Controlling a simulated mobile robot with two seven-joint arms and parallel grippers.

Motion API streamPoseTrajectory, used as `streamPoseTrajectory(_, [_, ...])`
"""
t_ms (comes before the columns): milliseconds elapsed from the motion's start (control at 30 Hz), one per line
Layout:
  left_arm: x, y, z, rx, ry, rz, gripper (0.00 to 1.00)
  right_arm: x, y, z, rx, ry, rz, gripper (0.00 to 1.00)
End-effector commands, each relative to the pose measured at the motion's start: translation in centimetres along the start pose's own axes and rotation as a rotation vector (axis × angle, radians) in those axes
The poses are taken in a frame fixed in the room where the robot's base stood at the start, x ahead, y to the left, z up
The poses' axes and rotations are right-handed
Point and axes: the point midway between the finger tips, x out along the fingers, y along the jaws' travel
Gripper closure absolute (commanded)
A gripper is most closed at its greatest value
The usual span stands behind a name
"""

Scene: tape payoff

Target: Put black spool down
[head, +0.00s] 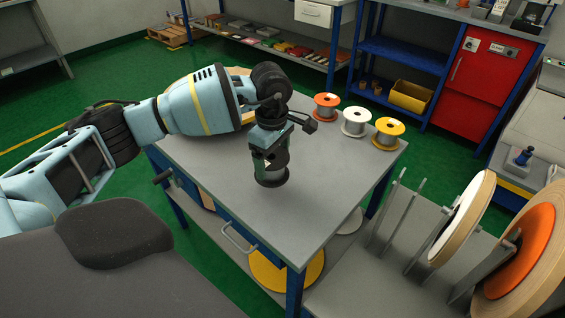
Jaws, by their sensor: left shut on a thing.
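The black spool (271,179) is upright below my left gripper (269,155), over the middle of the grey tabletop (225,178). My left gripper points down and is shut on the spool. The gripper hides the spool's upper part. The spool's lower flange is at or very close to the tabletop; I cannot tell for sure whether it touches. My right gripper is not in view.
An orange spool (326,107), a white spool (355,122) and a yellow spool (388,133) stand along the table's far right edge. A rack (398,235) with upright rods and large reels is at the lower right. The table's front part is clear.

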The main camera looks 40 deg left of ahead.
Motion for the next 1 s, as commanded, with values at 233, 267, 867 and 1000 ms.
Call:
streamPoseTrajectory(233, [0.1,2.5,0.9,0.001,-0.001,0.001,0.54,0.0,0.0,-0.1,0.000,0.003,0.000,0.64])
streamPoseTrajectory(267, [0.1,2.6,0.9,0.001,-0.001,0.002,0.54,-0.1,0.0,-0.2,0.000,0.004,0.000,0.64])
streamPoseTrajectory(867, [3.7,2.7,0.9,0.001,-0.001,0.002,0.54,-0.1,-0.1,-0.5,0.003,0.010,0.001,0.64])
streamPoseTrajectory(1000, [3.7,2.7,0.9,0.001,-0.001,0.002,0.54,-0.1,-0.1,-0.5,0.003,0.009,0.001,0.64])
